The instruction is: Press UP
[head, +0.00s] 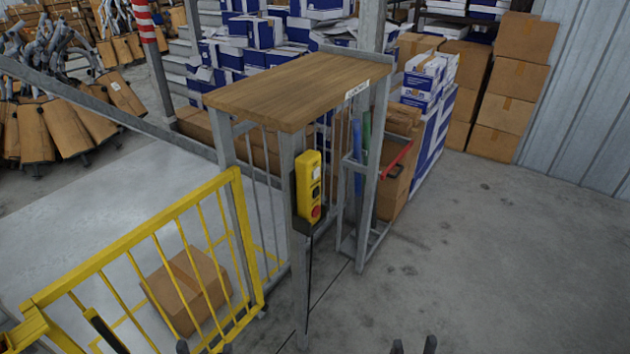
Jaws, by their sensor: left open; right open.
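A yellow push-button control box (302,190) is fixed upright to a grey post, below the wooden top (295,85). A pale square shows near its top, dark buttons in the middle and a red button (315,212) near the bottom. Any UP marking is too small to read. My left gripper (205,349) shows only as fingertips at the bottom edge, spread apart, below and left of the box. My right gripper (413,346) also shows only as fingertips at the bottom edge, apart and empty, below and right of the box. Neither touches the box.
A yellow barred gate (150,262) stands at left, with a cardboard box (187,290) behind it. A metal rack with a red handle (397,160) stands right of the post. Stacked boxes (505,85) line the back. The concrete floor (490,270) at right is clear.

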